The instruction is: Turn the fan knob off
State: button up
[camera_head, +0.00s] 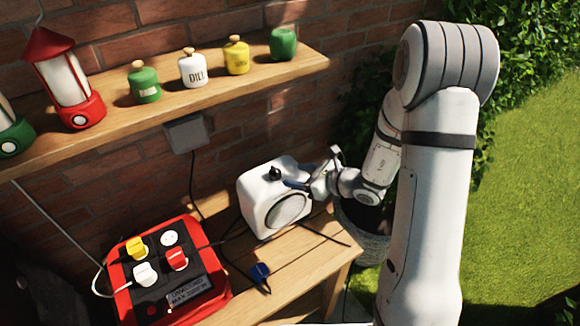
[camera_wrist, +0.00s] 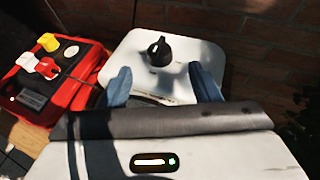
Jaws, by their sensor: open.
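A white box-shaped fan (camera_head: 258,188) with a round grey grille on its front stands on the wooden table. Its black knob (camera_wrist: 159,51) sits on the white top face and also shows in the head view (camera_head: 275,172). My gripper (camera_wrist: 163,86) is open, with its two blue fingers apart. In the wrist view the knob lies beyond the fingertips, between their lines, and nothing is held. In the head view my gripper (camera_head: 292,184) is close to the right side of the fan top. Whether a finger touches the fan cannot be told.
A red power box (camera_head: 222,294) with yellow, white and red plugs is left of the fan on the table (camera_head: 330,249). Dark cables run around it. A shelf (camera_head: 235,77) above holds lanterns and several small jars. A brick wall is behind.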

aim_at(277, 172)
jog(key=p+x, duration=0.1)
jog(key=x, duration=0.6)
jog(key=shift+w+a+f+p, duration=0.15)
jog(key=shift+a+p, duration=0.05)
jog(key=shift+p, duration=0.2)
jog(key=shift+c, duration=0.5)
